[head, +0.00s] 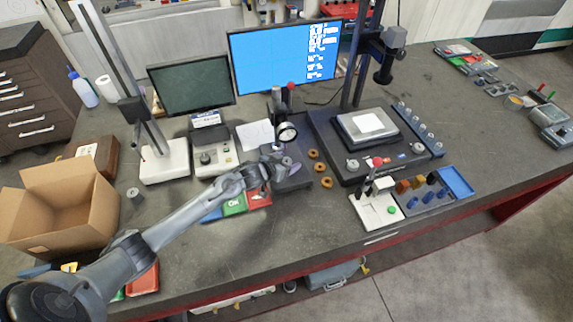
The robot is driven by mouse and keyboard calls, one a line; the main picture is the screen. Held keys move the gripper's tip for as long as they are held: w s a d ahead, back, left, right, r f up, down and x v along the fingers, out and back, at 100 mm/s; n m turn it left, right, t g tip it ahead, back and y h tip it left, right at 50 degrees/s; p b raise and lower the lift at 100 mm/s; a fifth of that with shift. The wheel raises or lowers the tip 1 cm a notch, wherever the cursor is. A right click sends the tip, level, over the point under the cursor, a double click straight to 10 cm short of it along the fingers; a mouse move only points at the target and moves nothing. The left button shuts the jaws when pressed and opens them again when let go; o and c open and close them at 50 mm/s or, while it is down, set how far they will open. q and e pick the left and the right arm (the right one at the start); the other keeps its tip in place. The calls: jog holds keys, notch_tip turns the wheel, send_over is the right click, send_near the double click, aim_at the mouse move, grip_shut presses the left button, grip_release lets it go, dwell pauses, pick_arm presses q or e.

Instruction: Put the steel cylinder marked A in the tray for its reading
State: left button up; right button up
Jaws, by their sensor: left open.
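My left gripper (277,168), its arm coming in from the lower left, is open at the dark block (296,181) under the gauge stand. A small grey round piece (287,162) shows at its fingertips; no letter is readable, so I cannot tell if it is the cylinder marked A. Another small grey cylinder (134,195) stands on the bench beside the cardboard box, its marking also unreadable. A row of trays lies at the bench front: a blue one (211,215), a green one (234,205) with pale lettering, and a red one (258,200), partly behind my arm.
An open cardboard box (65,205) stands at the left. A round dial (287,133) stands just behind the gripper. Brass rings (319,167) and a large measuring stand (367,135) are to the right. The front middle bench is clear.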

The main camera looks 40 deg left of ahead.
pick_arm(q)
grip_shut()
jog(key=shift+r, duration=0.1)
dwell(0.3)
